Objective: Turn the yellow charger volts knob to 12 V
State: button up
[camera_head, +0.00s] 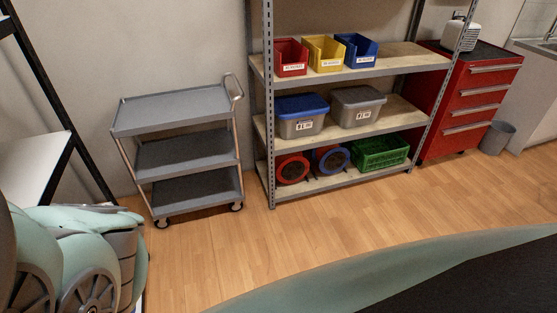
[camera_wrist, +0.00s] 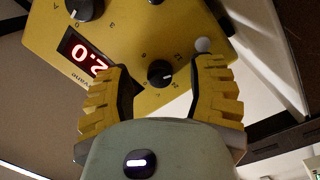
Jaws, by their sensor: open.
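The yellow charger (camera_wrist: 125,35) fills the upper part of the wrist view, with a lit red display (camera_wrist: 82,55) reading what looks like 2.0, seen turned over. A small black knob (camera_wrist: 160,73) with small markings around it sits on its face; its white pointer mark is toward the left. My gripper (camera_wrist: 163,70) is open, with one yellow-and-black finger on each side of this small knob. I cannot tell whether the fingers touch it. The charger does not show in the head view.
A larger black knob (camera_wrist: 86,9) and a pale round button (camera_wrist: 203,45) are on the charger's face. In the head view, a grey cart (camera_head: 185,155), a shelf rack (camera_head: 350,75) with bins and a red drawer cabinet (camera_head: 468,100) stand along the wall. The wooden floor before them is clear.

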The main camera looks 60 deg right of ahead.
jog(key=shift+s+d, duration=0.1)
jog(key=v, duration=0.7)
dwell(0.4)
jog(key=shift+o, duration=0.4)
jog(key=shift+d, duration=0.15)
